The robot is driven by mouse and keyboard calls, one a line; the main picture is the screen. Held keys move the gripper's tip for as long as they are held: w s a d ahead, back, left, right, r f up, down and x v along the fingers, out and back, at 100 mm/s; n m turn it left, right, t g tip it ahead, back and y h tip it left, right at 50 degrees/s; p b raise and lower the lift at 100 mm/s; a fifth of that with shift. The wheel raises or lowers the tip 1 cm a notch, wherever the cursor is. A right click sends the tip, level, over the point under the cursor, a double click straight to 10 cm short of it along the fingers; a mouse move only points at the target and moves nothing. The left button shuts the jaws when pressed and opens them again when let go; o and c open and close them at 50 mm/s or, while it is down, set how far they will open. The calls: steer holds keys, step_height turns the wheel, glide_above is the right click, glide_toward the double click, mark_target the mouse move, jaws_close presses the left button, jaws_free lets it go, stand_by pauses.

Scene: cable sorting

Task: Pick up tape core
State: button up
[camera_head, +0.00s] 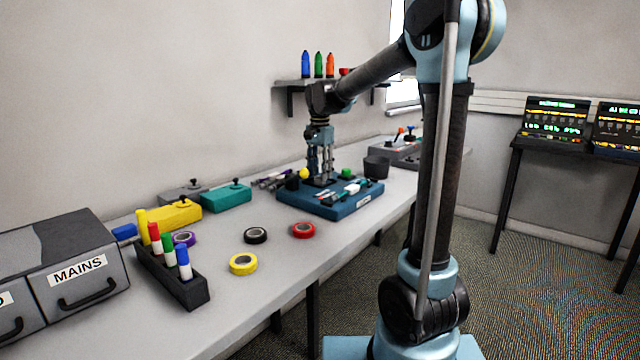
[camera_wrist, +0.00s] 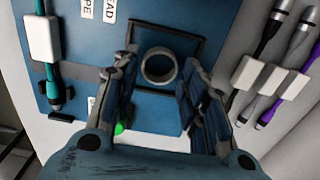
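The tape core, a small grey ring (camera_wrist: 159,81), sits inside a black square outline on the blue board (camera_wrist: 205,24) in the wrist view. My gripper (camera_wrist: 157,72) is open, with one finger to the left of the ring and one to the right. A gap shows between the ring and each finger. In the head view my gripper (camera_head: 320,178) points down over the blue board (camera_head: 330,207) on the bench. The ring cannot be made out there.
In the head view, red (camera_head: 304,230), black (camera_head: 256,236) and yellow (camera_head: 243,264) tape rolls lie on the bench. A dark cup (camera_head: 376,167) stands behind the board.

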steer(key=shift+f, duration=0.85)
steer(key=c, duration=0.4)
steer(key=shift+r, duration=0.1)
